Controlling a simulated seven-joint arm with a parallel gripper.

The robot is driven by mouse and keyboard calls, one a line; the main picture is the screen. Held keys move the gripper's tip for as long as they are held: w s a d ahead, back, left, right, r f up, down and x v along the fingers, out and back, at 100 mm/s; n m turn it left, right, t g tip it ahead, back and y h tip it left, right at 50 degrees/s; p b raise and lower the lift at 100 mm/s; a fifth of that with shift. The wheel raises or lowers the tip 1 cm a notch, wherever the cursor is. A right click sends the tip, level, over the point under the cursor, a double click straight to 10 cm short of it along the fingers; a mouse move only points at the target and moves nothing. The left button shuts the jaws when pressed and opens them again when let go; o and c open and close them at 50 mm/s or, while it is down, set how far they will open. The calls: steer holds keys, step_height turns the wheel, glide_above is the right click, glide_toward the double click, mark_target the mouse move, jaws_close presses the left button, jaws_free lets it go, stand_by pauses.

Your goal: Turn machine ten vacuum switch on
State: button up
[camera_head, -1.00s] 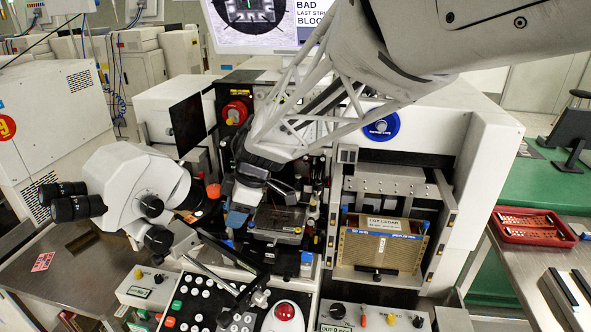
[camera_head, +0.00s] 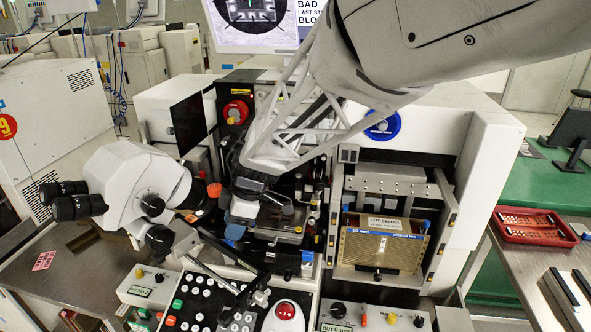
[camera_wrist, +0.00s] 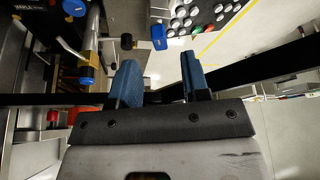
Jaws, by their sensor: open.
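My gripper (camera_head: 246,210) is over the middle of the bonding machine in the head view, in front of the clear-covered work area. In the wrist view its two blue fingers (camera_wrist: 159,66) are apart with nothing between them. I cannot tell which control is the machine ten vacuum switch. A small control box (camera_head: 150,285) at front left has yellow and black knobs. Another box (camera_head: 375,317) at front right has a black knob and red and orange toggles. Their labels are too small to read surely. My arm hides part of the machine.
A microscope (camera_head: 135,190) stands left of my gripper. The button panel (camera_head: 205,305) with a red trackball (camera_head: 285,312) is in front. A gold magazine (camera_head: 380,252) sits in the right bay. A red tray (camera_head: 537,226) lies on the right table.

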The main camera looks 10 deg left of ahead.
steer(key=shift+x, duration=2.25)
jaws_close()
